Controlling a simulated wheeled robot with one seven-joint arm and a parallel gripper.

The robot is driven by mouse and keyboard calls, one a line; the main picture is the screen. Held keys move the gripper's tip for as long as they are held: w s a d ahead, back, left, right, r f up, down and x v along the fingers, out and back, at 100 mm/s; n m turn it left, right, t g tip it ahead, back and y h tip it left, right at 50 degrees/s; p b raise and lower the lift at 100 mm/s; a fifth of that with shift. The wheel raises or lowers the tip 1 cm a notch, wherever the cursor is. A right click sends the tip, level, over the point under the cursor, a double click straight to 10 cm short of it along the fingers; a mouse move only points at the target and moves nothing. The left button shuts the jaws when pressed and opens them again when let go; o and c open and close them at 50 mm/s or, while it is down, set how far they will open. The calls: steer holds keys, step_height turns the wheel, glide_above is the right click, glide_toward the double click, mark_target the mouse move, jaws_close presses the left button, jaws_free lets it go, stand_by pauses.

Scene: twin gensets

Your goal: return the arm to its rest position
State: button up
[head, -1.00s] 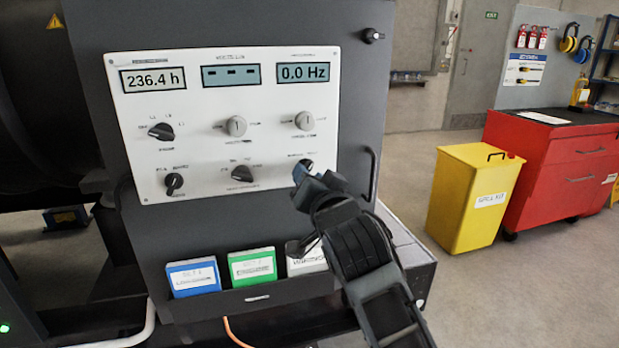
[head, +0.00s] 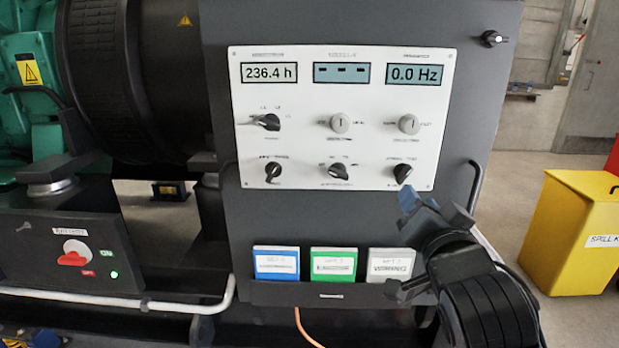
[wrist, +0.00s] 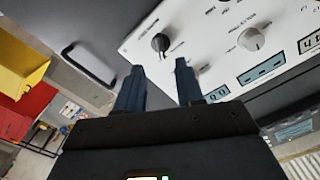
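My gripper (wrist: 159,67) is open in the wrist view, its two dark fingers apart with nothing between them. A black selector knob (wrist: 160,43) of the white control panel shows just beyond the fingertips, and the fingers look clear of it. In the head view my arm (head: 480,290) is folded at the lower right, with the gripper end in front of the cabinet, below the panel's lower right knob (head: 403,172). The control panel (head: 300,150) shows 236.4 h, dashes and 0.0 Hz.
Blue, green and white binders (head: 333,262) sit in a rack beneath the panel. A dark handle (head: 476,187) sticks out at the cabinet's right edge. A red battery switch (head: 74,253) is at left. A yellow bin (head: 570,230) stands at right, with open floor around it.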

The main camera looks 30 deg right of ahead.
steer(key=s+a+f+n+y+p, duration=0.2)
steer(key=s+a+f+n+y, duration=0.55)
steer(key=s+a+f, duration=0.5)
steer(key=s+a+n+y+p, duration=0.1)
steer(key=s+a+n, duration=0.1)
steer(key=s, duration=0.7)
steer(key=s+a+r+n+y+p, duration=0.1)
steer(key=s+a+n, duration=0.2)
steer(key=s, duration=0.6)
steer(key=shift+a, duration=0.3)
